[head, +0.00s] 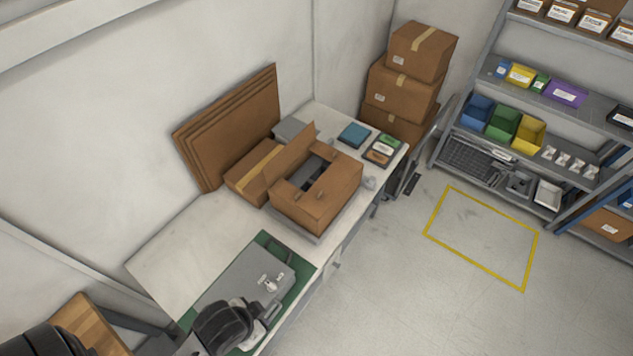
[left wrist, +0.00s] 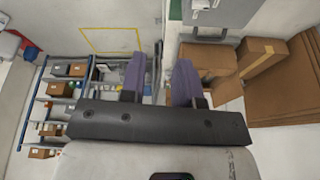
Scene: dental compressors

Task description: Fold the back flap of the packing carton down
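The packing carton (head: 315,205) stands on the white bench in the head view. Its top is partly open, with dark and grey contents showing in the gap. One flap, the back flap (head: 287,152), stands up at its wall side, tilted. In the left wrist view, brown cardboard of the carton (left wrist: 211,57) appears just right of the right finger, partly hidden by it. My left gripper (left wrist: 158,80) shows two purple fingers well apart with nothing between them. It is not recognisable in the head view. My right gripper is in neither view.
A taped box (head: 252,175) and leaning flat cardboard sheets (head: 220,135) are behind the carton. A grey unit (head: 245,285) lies on a green mat (head: 300,275) nearer me. Small trays (head: 383,150) sit at the far end. Stacked boxes (head: 405,90) and shelving (head: 520,130) stand beyond.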

